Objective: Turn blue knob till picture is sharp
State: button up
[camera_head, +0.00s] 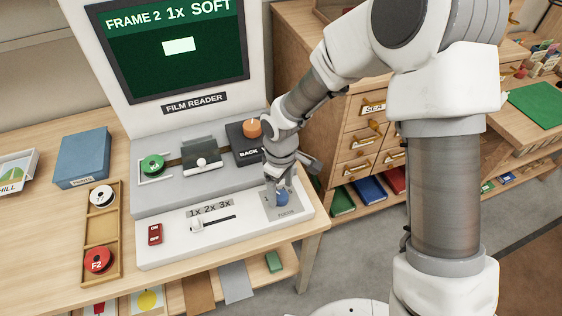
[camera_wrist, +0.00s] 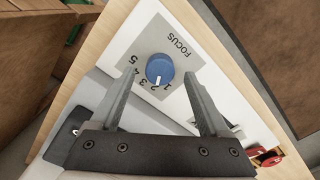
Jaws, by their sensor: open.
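The blue focus knob (camera_head: 282,197) is on a grey panel at the right end of the film reader's base. In the wrist view the knob (camera_wrist: 160,69) has a white pointer line near the 1 and 2 of its printed scale. My gripper (camera_wrist: 162,78) is open, with one finger on each side of the knob and a visible gap to each. In the head view my gripper (camera_head: 283,183) is right above the knob and partly hides it.
A zoom slider (camera_head: 212,221) marked 1x 2x 3x and a red switch (camera_head: 155,233) are left of the knob. A black block (camera_head: 243,153) with an orange top is behind it. A wooden tray (camera_head: 101,231) holds white and red reels. A drawer cabinet (camera_head: 352,142) stands right.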

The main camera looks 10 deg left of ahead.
aim_at(281, 195)
notch_tip(281, 195, up, 15)
jog(key=p, duration=0.2)
jog(key=shift+r, duration=0.2)
jog(key=s+d+r+m+t, duration=0.35)
jog(key=d+r+m, duration=0.35)
jog(key=d+r, duration=0.65)
jog(key=s+d+r+m+t, duration=0.1)
jog(key=s+d+m+t, duration=0.1)
jog(key=s+d+m, duration=0.4)
jog(key=s+d, duration=0.4)
jog(key=shift+s+r+m, duration=0.2)
jog(key=shift+r+m, duration=0.2)
jog(key=shift+w, duration=0.1)
